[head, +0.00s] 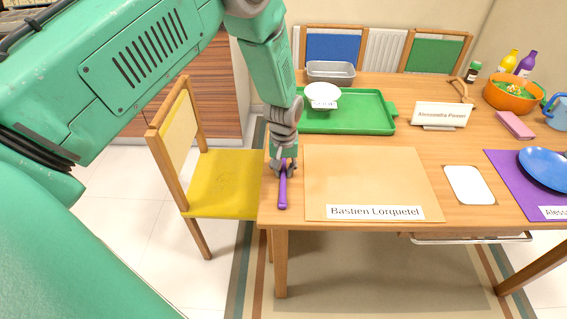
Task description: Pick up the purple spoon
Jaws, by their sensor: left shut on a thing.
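The purple spoon (283,192) is at the near left corner of the wooden table, left of the tan placemat. Its handle points toward the table's front edge. My left gripper (283,168) points down over the spoon's far end and is shut on it; the fingers hide that end. I cannot tell whether the spoon still touches the table. My right gripper does not show.
A tan placemat (375,180) with a name label lies beside the spoon. Behind are a green tray (350,122) with a white bowl (322,94) and a metal pan (331,71). A yellow chair (228,183) stands left; an orange bowl (510,102) is far right.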

